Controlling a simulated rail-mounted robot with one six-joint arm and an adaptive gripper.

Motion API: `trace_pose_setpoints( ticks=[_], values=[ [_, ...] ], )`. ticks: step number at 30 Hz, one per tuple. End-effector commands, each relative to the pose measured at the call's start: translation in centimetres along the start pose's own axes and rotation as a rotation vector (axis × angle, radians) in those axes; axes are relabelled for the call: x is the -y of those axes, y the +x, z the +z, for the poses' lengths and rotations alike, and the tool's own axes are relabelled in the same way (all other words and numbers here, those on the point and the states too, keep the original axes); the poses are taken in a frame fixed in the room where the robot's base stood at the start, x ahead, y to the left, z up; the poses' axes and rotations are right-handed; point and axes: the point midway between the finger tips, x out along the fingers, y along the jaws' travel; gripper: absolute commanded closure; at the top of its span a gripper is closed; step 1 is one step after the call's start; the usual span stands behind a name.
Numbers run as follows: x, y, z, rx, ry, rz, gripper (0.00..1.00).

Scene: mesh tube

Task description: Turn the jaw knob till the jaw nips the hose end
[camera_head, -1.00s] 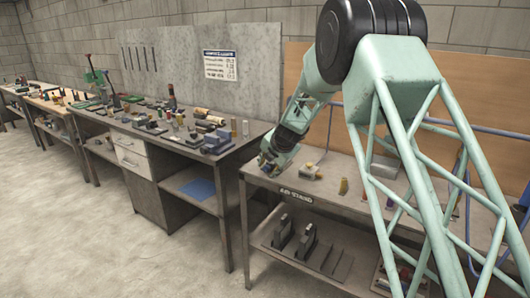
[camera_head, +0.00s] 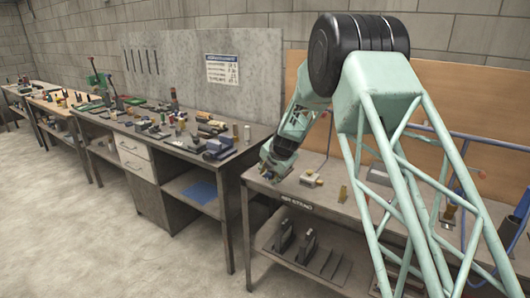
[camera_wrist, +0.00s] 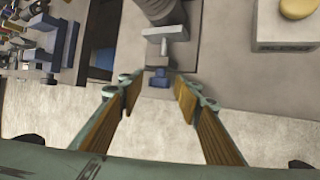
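My gripper (camera_wrist: 157,84) is open, its two tan-padded fingers spread apart in the wrist view. I cannot tell for sure which of these is the jaw knob or the hose end. In the head view my gripper (camera_head: 268,174) is low at the left end of the air stand bench (camera_head: 330,210), its fingers too small to read.
A pale block with a yellow top (camera_head: 312,179) stands right of my gripper; it also shows in the wrist view (camera_wrist: 284,32). A yellow piece (camera_head: 343,193) stands farther right. A cluttered workbench (camera_head: 228,160) lies left, across a narrow gap.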

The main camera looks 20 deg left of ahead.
Motion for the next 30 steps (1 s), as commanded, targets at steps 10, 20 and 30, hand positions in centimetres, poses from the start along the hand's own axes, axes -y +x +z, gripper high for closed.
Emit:
trace_pose_setpoints(
  ticks=[10, 20, 30],
  values=[
    [-0.16, -0.17, 0.02, -0.001, -0.008, -0.019, 0.68],
    [-0.26, -0.20, 0.01, -0.002, -0.017, -0.037, 0.68],
    [-0.34, -0.17, -0.12, -0.004, -0.028, -0.058, 0.68]
  ],
)
